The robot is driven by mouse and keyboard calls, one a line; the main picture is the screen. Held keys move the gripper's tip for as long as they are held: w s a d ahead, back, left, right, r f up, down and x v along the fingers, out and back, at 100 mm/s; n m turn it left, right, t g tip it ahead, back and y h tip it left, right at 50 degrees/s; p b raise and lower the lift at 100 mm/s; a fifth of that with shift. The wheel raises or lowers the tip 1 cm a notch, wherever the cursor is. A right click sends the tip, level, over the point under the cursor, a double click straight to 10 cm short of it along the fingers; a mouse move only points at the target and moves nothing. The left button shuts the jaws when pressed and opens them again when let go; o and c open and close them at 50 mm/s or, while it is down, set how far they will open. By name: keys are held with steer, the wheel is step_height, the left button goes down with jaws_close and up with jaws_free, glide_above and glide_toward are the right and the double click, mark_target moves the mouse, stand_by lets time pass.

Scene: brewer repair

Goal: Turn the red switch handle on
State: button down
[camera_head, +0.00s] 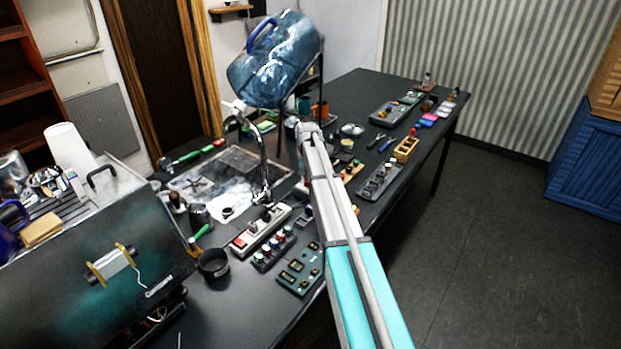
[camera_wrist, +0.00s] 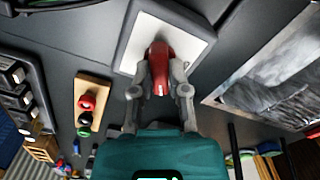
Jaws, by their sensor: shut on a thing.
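The red switch handle (camera_wrist: 159,62) is in the wrist view, on a white plate (camera_wrist: 192,42) with a dark grey frame. My gripper (camera_wrist: 160,84) has its two grey fingers on either side of the handle and is shut on it. The handle's near end shows between the fingers. In the head view my arm reaches over the bench, and I cannot make out the fingers or this handle there.
The dark bench (camera_head: 355,95) holds a sink (camera_head: 190,182), a tap and several control panels. A wooden strip with knobs (camera_wrist: 90,105) lies left of my gripper in the wrist view. Open floor is at right.

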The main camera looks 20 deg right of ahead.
steer(key=m, duration=0.5)
steer(key=shift+w+m, duration=0.1)
steer(key=shift+m, duration=0.3)
steer(key=c, duration=0.6)
jaws_free()
steer(key=shift+r, duration=0.1)
